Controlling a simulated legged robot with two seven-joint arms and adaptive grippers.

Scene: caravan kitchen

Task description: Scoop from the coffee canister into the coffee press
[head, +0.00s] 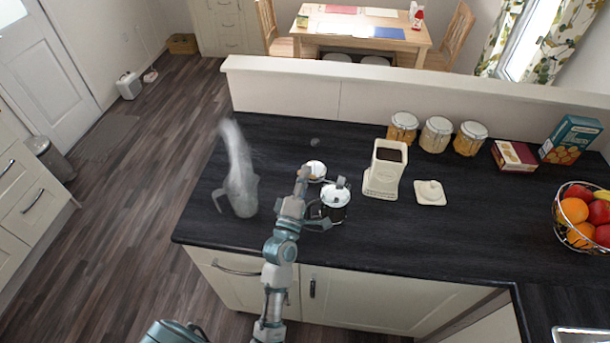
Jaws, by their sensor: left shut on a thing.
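The cream coffee canister (383,181) stands open on the dark counter, with dark coffee inside. Its pale lid (430,194) lies to its right. The coffee press (334,204), dark with a shiny metal top, stands left of the canister, partly hidden by my arm. My left gripper (303,176) is just left of and behind the press, shut on a thin thing that is mostly hidden, apparently the scoop. A small round pale thing with a brownish middle (317,170) shows beside the fingertips; I cannot tell whether it is the scoop's bowl. My right gripper is not in view.
A grey jug (242,196) with steam rising stands left of my arm. Three jars (436,136), two boxes (514,156) and a wire fruit bowl (583,216) are at the right. A low wall (400,103) runs behind the counter. The counter front right of the press is clear.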

